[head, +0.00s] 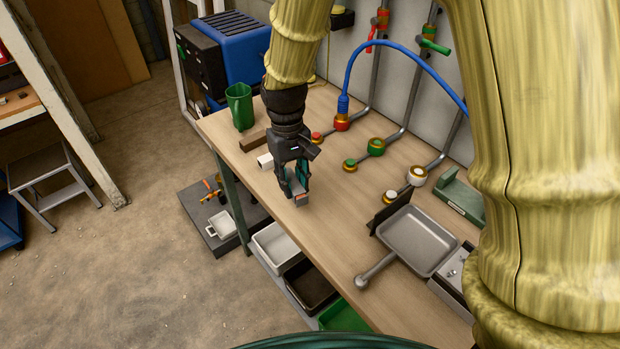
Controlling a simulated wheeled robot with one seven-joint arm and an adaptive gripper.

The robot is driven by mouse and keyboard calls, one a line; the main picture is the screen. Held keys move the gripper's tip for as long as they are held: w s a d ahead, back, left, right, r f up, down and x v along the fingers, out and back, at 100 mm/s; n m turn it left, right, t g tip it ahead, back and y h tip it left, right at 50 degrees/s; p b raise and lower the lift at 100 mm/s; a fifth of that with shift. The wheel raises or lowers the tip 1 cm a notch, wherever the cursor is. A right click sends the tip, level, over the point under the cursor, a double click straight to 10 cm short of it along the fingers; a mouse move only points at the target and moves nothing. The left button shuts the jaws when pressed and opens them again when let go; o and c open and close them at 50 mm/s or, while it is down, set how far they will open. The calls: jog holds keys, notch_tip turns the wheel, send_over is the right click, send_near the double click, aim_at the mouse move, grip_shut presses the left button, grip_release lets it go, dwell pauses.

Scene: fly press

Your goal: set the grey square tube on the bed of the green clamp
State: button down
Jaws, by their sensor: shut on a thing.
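My gripper (301,193) points down over the middle-left of the wooden bench, its teal fingers shut on a small grey piece, which looks like the grey square tube (302,201). Only the tube's lower end shows between the fingertips, and the fingers hide the rest. I cannot tell whether it touches the bench top. The green clamp (462,198) stands near the wall at the right of the bench, well to the right of my gripper. It is partly hidden behind my arm. The bed of the clamp is not clearly seen.
A white block (265,161) and a brown bar (253,140) lie left of my gripper, near a green jug (240,106). Valves and pipes line the wall. A grey tray (418,240) and an upright dark plate (389,212) stand before the clamp.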

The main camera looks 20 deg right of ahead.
jog(key=s+a+n+b, duration=0.2)
jog(key=s+a+b, duration=0.1)
jog(key=s, duration=0.4)
jog(key=p, duration=0.3)
send_over(314, 187)
jog(key=shift+w+a+f, duration=0.1)
jog(key=shift+w+f, duration=0.15)
jog(key=shift+f, duration=2.5)
jog(key=shift+f, duration=0.1)
jog(key=c, duration=1.2)
grip_release()
jog(key=shift+o, duration=0.2)
notch_tip(314, 187, up, 12)
jog(key=w+b, duration=0.1)
jog(key=shift+w+a, duration=0.2)
jog(key=shift+a, duration=0.05)
